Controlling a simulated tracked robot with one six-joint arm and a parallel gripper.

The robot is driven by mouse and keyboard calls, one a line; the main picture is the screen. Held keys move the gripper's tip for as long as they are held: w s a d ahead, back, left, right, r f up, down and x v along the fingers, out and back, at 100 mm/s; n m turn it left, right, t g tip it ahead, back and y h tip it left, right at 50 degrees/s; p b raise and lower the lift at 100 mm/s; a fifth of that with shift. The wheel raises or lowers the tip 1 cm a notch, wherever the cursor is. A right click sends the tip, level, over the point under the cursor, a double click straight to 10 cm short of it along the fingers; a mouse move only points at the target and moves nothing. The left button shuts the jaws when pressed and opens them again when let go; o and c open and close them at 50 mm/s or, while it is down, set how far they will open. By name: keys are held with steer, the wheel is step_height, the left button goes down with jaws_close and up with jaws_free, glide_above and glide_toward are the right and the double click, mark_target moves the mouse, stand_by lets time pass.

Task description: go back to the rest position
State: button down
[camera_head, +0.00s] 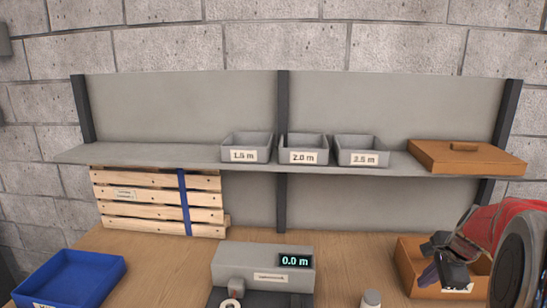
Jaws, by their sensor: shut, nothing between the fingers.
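My gripper (446,262) is at the right of the head view, at the end of my red and dark arm. It is shut and empty, in front of the open wooden box (408,262) on the bench. It covers part of the box's inside. A small bluish-purple thing (428,276) shows beside the gripper, partly hidden; I cannot tell what it is.
The shelf (200,155) holds grey bins labelled 1.5 m (245,147), 2.0 m (303,148) and 2.5 m (362,150), and a wooden lid (466,156). On the bench are a slatted pallet (150,200), blue tray (68,277), grey device (262,263) reading 0.0 m and white-topped object (371,298).

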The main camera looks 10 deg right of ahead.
steer(key=s+a+r+n, duration=0.2)
steer(key=s+a+n, duration=0.4)
steer(key=a, duration=0.4)
steer(key=s+a+r+n, duration=0.3)
steer(key=s+a+n, duration=0.4)
steer(key=a, duration=0.4)
steer(key=s+a+r+n+t, duration=0.1)
steer(key=s+a+r+n, duration=0.2)
steer(key=s+a+n, duration=0.4)
steer(key=a, duration=0.3)
steer(key=shift+a+n, duration=0.4)
steer(key=shift+d+r, duration=0.1)
steer(key=shift+r, duration=0.05)
